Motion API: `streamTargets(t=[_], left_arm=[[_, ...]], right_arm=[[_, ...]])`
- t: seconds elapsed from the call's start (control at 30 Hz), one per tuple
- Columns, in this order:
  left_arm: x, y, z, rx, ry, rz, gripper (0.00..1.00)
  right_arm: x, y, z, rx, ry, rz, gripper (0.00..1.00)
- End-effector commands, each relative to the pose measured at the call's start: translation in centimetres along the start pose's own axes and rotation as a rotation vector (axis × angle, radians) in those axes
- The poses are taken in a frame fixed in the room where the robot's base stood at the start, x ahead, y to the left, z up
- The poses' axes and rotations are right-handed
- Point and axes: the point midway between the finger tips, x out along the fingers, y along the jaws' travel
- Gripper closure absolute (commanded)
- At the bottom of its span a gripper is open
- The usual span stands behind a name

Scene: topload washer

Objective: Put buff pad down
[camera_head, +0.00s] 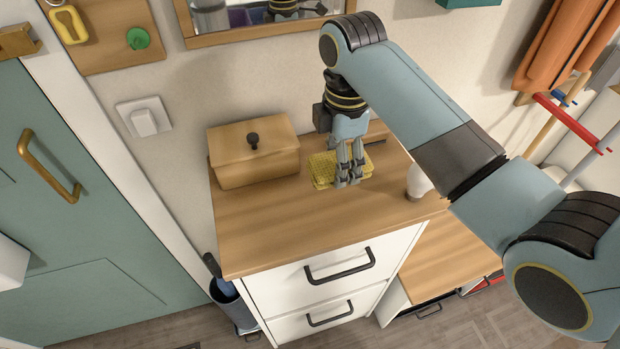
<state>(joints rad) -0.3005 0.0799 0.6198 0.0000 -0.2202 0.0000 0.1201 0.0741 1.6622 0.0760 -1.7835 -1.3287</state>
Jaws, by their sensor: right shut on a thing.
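The buff pad (323,171) is a yellow, textured flat piece at the wooden top (275,228) of a white drawer cabinet. My right gripper (348,179) points down over the pad, its fingers closed on it. The fingers hide part of the pad's right side. I cannot tell whether the pad rests fully on the top or sits just above it. My left gripper is not in the view.
A lidded wooden box (253,153) with a dark knob stands left of the pad. A white rounded item (418,182) stands at the right edge, partly behind my right arm. The front of the top is clear. A lower wooden surface (447,262) lies to the right.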

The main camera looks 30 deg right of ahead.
Motion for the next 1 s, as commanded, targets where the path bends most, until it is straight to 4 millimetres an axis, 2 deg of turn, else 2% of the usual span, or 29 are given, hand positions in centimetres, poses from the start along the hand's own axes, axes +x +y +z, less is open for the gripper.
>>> streamTargets(t=[0.03, 0.1, 0.3, 0.37, 0.63, 1.0], left_arm=[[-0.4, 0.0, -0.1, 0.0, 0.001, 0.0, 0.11], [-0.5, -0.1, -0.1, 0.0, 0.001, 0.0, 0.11], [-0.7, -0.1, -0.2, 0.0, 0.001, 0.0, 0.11], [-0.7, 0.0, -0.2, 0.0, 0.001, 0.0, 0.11], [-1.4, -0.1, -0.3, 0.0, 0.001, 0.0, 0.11], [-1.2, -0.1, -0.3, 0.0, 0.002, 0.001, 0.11]], right_arm=[[0.5, 0.2, -1.5, -0.002, 0.005, -0.004, 0.68], [1.5, 0.5, -2.9, -0.001, 0.004, -0.003, 0.68], [3.0, 1.1, -5.0, -0.001, 0.0, 0.0, 0.68], [3.3, 1.1, -5.1, -0.001, -0.001, 0.0, 0.68], [6.8, 1.1, -5.1, 0.0, -0.001, 0.0, 0.68], [7.4, 1.1, -5.1, 0.0, -0.001, 0.001, 0.68]])
